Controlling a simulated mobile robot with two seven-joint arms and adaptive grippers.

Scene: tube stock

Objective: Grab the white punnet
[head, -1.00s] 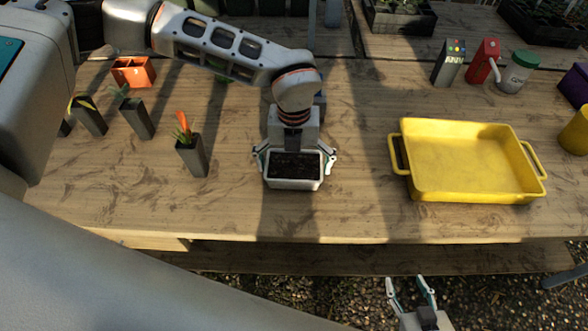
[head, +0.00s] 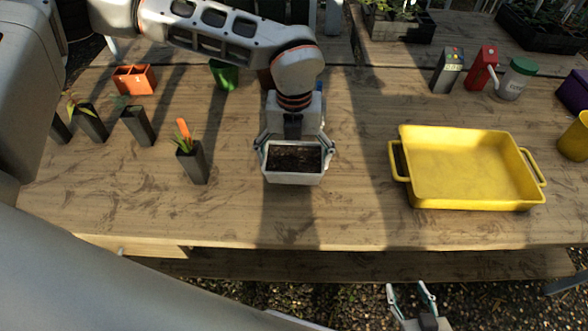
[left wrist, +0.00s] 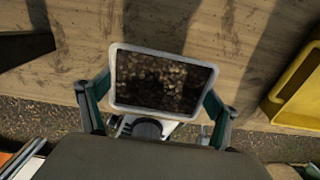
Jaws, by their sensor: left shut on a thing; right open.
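The white punnet (head: 293,179) is a small white tub filled with dark soil, near the middle of the table. My left gripper (head: 294,150) is shut on it, with a finger at each side. In the left wrist view the punnet (left wrist: 161,110) sits between the fingers of my left gripper (left wrist: 158,102), its open top and soil showing. I cannot tell clearly how far it is above the wood. My right gripper (head: 412,297) is open and empty, below the table's front edge over the gravel.
A yellow tray (head: 468,203) stands to the right on the wooden table (head: 345,215). Several dark tall pots, one (head: 191,164) with an orange-handled item, stand left. An orange pot (head: 133,79) and a green pot (head: 224,76) stand behind. Wood in front of the punnet is clear.

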